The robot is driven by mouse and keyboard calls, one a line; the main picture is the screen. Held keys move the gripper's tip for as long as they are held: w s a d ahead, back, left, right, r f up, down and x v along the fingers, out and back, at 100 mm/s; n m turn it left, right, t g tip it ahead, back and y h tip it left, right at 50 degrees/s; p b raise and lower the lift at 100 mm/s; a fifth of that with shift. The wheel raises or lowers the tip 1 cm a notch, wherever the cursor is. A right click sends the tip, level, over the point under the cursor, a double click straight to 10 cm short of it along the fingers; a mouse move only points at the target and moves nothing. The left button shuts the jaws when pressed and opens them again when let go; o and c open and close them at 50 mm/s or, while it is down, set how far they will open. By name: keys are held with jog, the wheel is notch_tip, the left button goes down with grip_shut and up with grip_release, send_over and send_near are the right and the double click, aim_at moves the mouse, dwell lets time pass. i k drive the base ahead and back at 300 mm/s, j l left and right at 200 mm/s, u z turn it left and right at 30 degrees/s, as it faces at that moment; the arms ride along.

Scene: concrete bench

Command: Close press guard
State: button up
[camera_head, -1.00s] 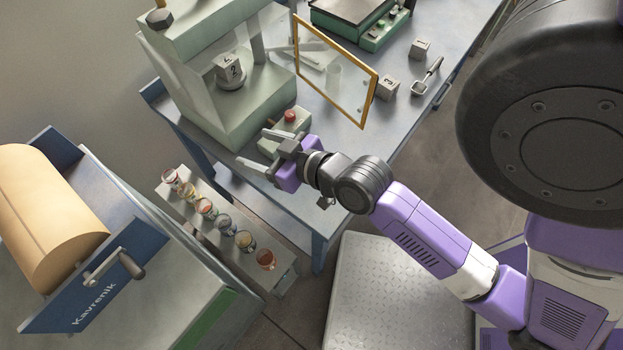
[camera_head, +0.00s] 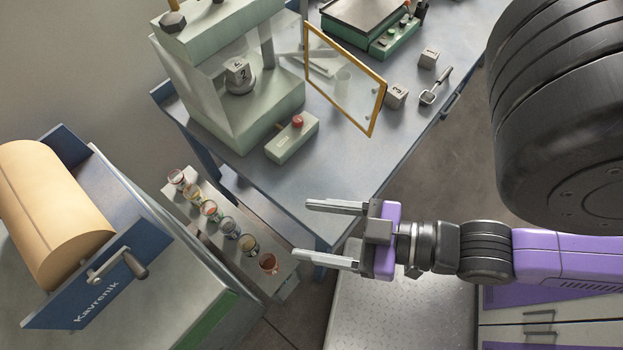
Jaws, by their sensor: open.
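The press (camera_head: 205,100) is a pale green machine at the back left of the bench, with a cube marked 2 (camera_head: 238,72) on its round platen. Its guard (camera_head: 375,110) is a clear panel in a yellow frame. The guard stands swung out to the right of the press, over the bench, so the press front is uncovered. A control box with a red button (camera_head: 297,121) sits in front of the press. My gripper (camera_head: 333,234) is open and empty, in front of the bench's near corner, fingers pointing left, well apart from the guard.
The blue-grey bench (camera_head: 345,165) is clear in front of the guard. Right of the guard are a cube marked 3 (camera_head: 396,97), another cube (camera_head: 429,58) and a small scoop (camera_head: 432,90). A shelf with several jars (camera_head: 232,228) and a roll machine (camera_head: 50,215) stand left.

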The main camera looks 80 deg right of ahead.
aim_at(382, 88)
jog(key=k+l, duration=0.2)
jog(key=l, duration=0.2)
jog(key=k+l, duration=0.2)
jog(key=l, duration=0.25)
jog(key=k+l+u, duration=0.1)
jog(key=l, duration=0.3)
jog(key=k+l, duration=0.55)
jog(key=l, duration=0.25)
